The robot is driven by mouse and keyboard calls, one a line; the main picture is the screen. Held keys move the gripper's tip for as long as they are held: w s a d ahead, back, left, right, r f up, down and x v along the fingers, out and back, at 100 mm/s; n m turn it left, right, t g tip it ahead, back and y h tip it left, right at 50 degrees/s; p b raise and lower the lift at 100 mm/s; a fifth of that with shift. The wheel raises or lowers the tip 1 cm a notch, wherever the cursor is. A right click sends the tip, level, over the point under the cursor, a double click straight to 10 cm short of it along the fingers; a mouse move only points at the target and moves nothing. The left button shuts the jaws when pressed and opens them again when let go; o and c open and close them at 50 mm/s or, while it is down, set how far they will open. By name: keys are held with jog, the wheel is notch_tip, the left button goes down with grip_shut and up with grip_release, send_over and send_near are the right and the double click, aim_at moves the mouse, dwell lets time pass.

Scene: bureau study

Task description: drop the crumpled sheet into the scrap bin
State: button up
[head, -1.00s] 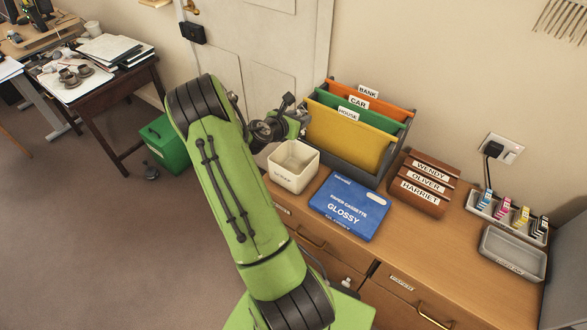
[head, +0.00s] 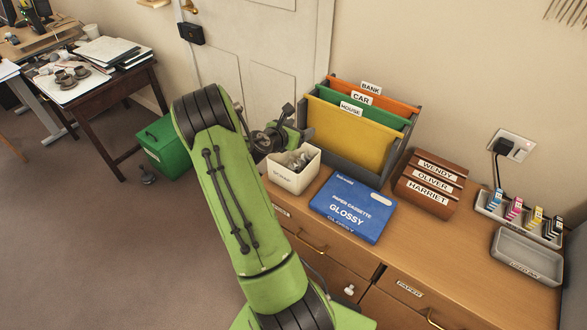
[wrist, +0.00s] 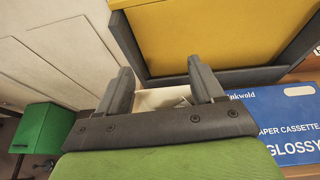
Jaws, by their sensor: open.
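The scrap bin (head: 285,181) is a small cream box labelled SCRAP on the cabinet top, beside the blue cassette box. A grey, crumpled-looking thing, apparently the crumpled sheet (head: 298,160), lies inside it. My gripper (wrist: 159,66) is open in the wrist view, its two fingers apart with nothing held between them. Part of the bin (wrist: 150,98) and a pale bit of its contents show between the fingers. In the head view my gripper is just behind and above the bin, and my arm partly hides it.
A file rack (head: 350,128) with yellow, green and orange folders stands close behind the bin. The blue paper cassette box (head: 352,208) lies to its right. Farther right are a brown letter rack (head: 431,184), ink cartridges and a grey tray (head: 528,255). A green box (head: 163,145) stands on the floor.

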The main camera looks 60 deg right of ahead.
jog(key=p+v, duration=0.2)
jog(key=v, duration=1.3)
jog(key=shift+a, duration=0.35)
jog(key=shift+r, duration=0.15)
